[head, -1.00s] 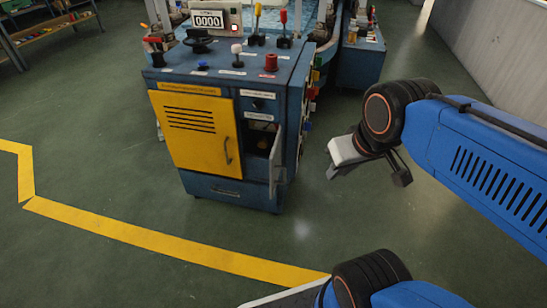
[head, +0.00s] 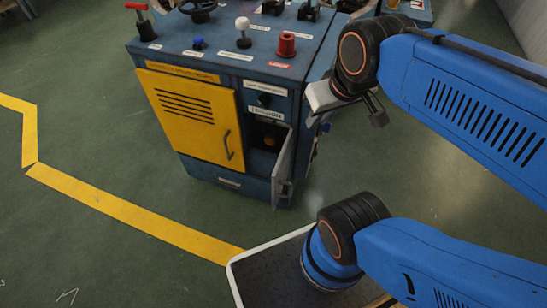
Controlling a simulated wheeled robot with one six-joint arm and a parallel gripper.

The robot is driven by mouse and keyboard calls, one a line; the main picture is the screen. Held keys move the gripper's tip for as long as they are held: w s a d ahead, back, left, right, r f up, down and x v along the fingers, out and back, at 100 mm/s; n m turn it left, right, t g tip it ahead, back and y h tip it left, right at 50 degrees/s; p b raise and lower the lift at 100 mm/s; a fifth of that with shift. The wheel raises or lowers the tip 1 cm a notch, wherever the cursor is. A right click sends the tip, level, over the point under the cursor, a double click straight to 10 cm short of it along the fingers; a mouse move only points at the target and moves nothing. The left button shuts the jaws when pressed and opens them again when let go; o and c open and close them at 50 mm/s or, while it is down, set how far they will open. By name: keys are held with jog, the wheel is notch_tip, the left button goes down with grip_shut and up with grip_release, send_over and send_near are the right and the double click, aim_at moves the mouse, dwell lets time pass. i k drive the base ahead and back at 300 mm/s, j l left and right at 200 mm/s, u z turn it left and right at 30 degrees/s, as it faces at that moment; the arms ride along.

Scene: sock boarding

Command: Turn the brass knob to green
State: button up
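The blue cabinet (head: 205,52) stands ahead of me. On its right front, a small grey door (head: 283,168) hangs open beside a dark compartment (head: 266,128). Inside, a small brownish-orange round thing (head: 269,141) shows dimly; it may be the brass knob, but its setting and any green mark are too small and dark to tell. My gripper (head: 317,112) is in front of the cabinet's right side in the picture, to the right of the open compartment and apart from the round thing. Its fingers are seen partly from behind, so their opening is unclear.
The cabinet top has a red knob (head: 286,44), a white-topped lever (head: 243,30), a blue button (head: 198,43) and a black handwheel (head: 198,8). A yellow door (head: 188,115) is closed. A black knob (head: 263,100) sits above the compartment. Green floor in front is clear.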

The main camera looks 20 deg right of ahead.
aim_at(270, 139)
jog(key=i+u, duration=0.1)
jog(key=u, duration=1.25)
jog(key=i+u, duration=0.45)
jog(key=i, duration=0.85)
jog(key=i+j, duration=0.1)
jog(key=i, duration=1.6)
jog(key=i+z, duration=0.2)
jog(key=z, duration=0.2)
jog(key=i+j+z, duration=0.1)
jog(key=i+z, duration=0.25)
jog(key=i+j+z, duration=0.1)
jog(key=z, duration=3.95)
